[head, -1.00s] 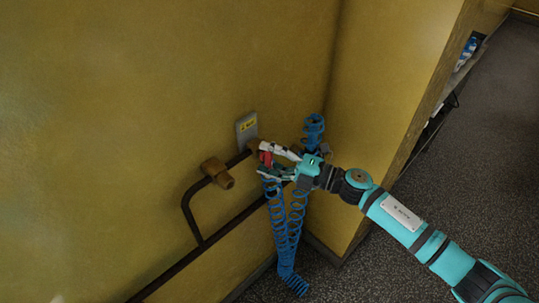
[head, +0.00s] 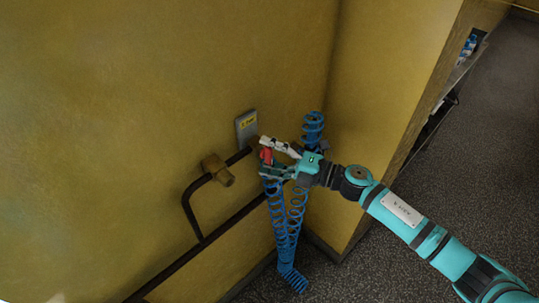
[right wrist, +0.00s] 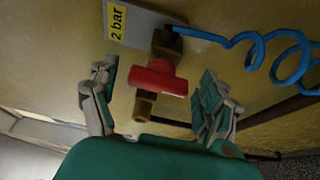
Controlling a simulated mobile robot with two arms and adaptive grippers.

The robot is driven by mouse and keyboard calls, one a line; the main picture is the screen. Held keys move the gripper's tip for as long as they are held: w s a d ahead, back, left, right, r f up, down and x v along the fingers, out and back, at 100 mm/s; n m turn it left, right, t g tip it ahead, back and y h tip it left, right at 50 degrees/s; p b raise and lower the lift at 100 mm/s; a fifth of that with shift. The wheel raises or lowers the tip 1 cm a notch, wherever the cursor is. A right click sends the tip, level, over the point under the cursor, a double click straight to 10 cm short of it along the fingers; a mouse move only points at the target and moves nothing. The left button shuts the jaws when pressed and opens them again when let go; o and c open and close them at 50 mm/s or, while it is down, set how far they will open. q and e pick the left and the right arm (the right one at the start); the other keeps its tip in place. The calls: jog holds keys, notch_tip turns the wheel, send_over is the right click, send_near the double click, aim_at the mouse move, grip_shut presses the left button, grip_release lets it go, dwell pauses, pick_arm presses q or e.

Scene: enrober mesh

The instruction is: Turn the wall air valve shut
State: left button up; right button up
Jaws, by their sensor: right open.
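The wall air valve has a red handle (right wrist: 160,78) on a brass body (right wrist: 164,44), and the handle lies crosswise to that body in the right wrist view. In the head view the red handle (head: 267,155) is small and partly hidden by my right gripper (head: 266,156). In the right wrist view my right gripper (right wrist: 154,98) is open. Its fingers stand on either side of the handle, with a visible gap at each end. My left gripper is in neither view.
A grey plate (head: 246,128) with a yellow "2 bar" label (right wrist: 118,24) is on the wall by the valve. A blue coiled hose (head: 284,225) hangs below. A dark pipe (head: 190,255) with a brass fitting (head: 216,169) runs left. A yellow wall corner stands to the right.

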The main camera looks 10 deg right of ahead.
jog(key=v, duration=1.2)
jog(key=w+d+f+m+t+h, duration=0.2)
jog(key=d+f+m+h, duration=0.2)
jog(key=f+m, duration=0.3)
jog(key=w+d+f+m+t+h, duration=0.2)
jog(key=d+f+m+t+h, duration=0.15)
jog(key=f, duration=0.55)
jog(key=s+d+f+m+g+h, duration=0.1)
jog(key=s+d+f+m+h, duration=0.25)
jog(key=f, duration=0.55)
jog(key=s+d+f+m+g+h, duration=0.2)
jog(key=s+f+m, duration=0.25)
jog(key=f, duration=0.35)
jog(key=s+f+m+g+h, duration=0.2)
jog(key=s+f+m+g, duration=0.35)
jog(key=s+f, duration=1.15)
jog(key=s+a+f+m+g, duration=0.2)
jog(key=s+f, duration=0.1)
jog(key=s, duration=0.7)
jog(key=s+a+f+m+g, duration=0.1)
jog(key=s+a+f+g, duration=0.1)
jog(key=s, duration=0.9)
jog(key=shift+a+f+m+g+h, duration=0.3)
jog(key=shift+a+f+m+g, duration=0.15)
jog(key=shift+a, duration=0.3)
